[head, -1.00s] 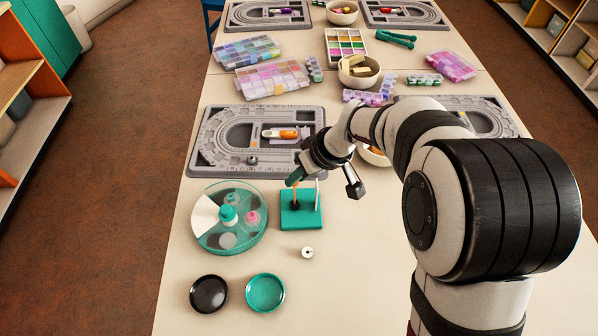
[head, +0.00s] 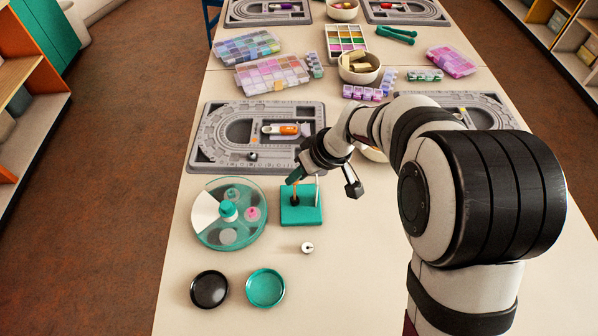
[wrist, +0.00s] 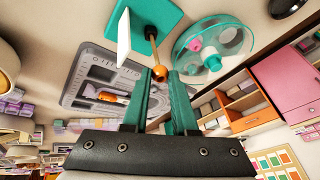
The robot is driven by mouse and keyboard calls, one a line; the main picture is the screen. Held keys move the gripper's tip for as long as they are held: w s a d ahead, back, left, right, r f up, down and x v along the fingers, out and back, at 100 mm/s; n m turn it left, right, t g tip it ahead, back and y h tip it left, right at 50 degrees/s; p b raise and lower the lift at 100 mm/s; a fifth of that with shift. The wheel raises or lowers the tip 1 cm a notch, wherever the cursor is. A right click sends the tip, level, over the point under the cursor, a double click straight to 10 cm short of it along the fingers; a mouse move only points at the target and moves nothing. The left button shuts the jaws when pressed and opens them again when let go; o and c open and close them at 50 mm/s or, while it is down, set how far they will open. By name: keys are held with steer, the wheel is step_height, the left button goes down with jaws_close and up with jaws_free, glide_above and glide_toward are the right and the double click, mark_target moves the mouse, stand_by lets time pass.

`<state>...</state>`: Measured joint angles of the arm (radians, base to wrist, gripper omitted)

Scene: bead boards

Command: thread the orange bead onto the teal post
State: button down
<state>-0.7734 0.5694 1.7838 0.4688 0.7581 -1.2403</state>
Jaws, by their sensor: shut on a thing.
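My gripper (wrist: 160,82) has two teal fingers with a small orange bead (wrist: 159,74) between their tips. In the wrist view the bead sits at the near end of a thin brass-coloured post; I cannot tell whether it is around the post or only in line with it. The post rises from a teal block (wrist: 172,12), which also bears a white post (wrist: 124,38). No teal-coloured post shows; the block is teal. In the head view my gripper (head: 295,178) is over the block (head: 302,214), at its left post, and the bead is hard to make out.
A round bead box (head: 258,222) stands left of the block. A small pale bead (head: 307,247), a black dish (head: 209,290) and a teal dish (head: 266,288) are in front. A grey bead board (head: 205,160) lies behind.

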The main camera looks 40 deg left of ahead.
steer(key=shift+f, duration=0.25)
stand_by(0.3)
steer(key=shift+f, duration=0.8)
steer(key=c, duration=0.6)
jaws_free()
steer(key=v, duration=1.5)
steer(key=shift+d+r, duration=0.2)
steer(key=shift+r, duration=0.15)
